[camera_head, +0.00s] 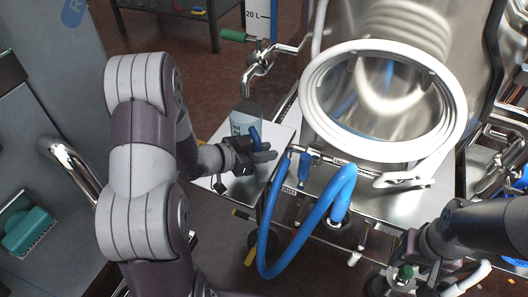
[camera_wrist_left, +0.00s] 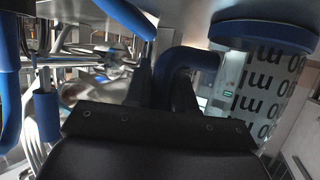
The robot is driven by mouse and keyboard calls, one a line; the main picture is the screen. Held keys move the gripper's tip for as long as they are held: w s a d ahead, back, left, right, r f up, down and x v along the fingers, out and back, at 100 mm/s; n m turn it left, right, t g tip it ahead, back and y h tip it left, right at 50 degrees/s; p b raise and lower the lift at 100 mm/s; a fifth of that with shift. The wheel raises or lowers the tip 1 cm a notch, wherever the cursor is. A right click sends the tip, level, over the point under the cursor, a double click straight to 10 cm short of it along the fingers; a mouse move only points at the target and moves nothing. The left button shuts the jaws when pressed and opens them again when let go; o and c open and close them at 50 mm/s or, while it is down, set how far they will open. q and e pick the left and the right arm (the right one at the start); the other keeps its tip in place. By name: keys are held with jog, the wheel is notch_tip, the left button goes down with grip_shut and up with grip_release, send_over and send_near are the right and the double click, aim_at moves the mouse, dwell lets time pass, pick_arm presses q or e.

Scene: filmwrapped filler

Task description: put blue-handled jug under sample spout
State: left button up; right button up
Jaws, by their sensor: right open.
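The blue-handled jug (camera_head: 243,122) is a pale, see-through jug, upright over the metal shelf, with its lower part hidden by my left gripper. The sample spout (camera_head: 246,88) is a bent steel pipe with its end just above the jug's top. My left gripper (camera_head: 266,154) is at the jug's blue handle. In the left wrist view the handle (camera_wrist_left: 190,56) passes between the dark fingers (camera_wrist_left: 172,92), which look closed on it; the jug's "ml" markings (camera_wrist_left: 262,85) show beside it. My right gripper (camera_head: 402,278) is open at the bottom right, partly cut off.
A steel tank with a round white-rimmed port (camera_head: 318,112) stands right of the jug. A blue hose (camera_head: 268,235) loops in front. The metal shelf (camera_head: 222,180) has bare room at its front left. A green valve handle (camera_head: 233,35) sits above the spout.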

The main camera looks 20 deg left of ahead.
pick_arm(q)
jog(key=o, duration=0.4)
jog(key=shift+r, duration=0.15)
jog(key=s+a+r+y+p, duration=0.1)
jog(key=a, duration=0.1)
jog(key=s+a+r+n+g+y+p, duration=0.1)
jog(key=s+a+y+p, duration=0.1)
jog(key=a, duration=0.1)
jog(key=s+a+r+y+p, duration=0.1)
jog(key=s+a+y+p, duration=0.1)
jog(key=a, duration=0.1)
jog(key=shift+s+a+r, duration=0.1)
jog(key=shift+a+r, duration=0.05)
jog(key=s+d+n+g+y, duration=0.1)
jog(key=s+d+n+g, duration=0.1)
jog(key=s+d, duration=0.1)
jog(key=s+d+r+n+g+y, duration=0.1)
jog(key=s+d+n+g, duration=0.1)
jog(key=s, duration=0.3)
jog(key=s+d+r+n+g+y, duration=0.1)
jog(key=s+d+n+g, duration=0.1)
jog(key=s+d+g, duration=0.2)
jog(key=shift+s+d, duration=0.15)
jog(key=shift+s, duration=0.05)
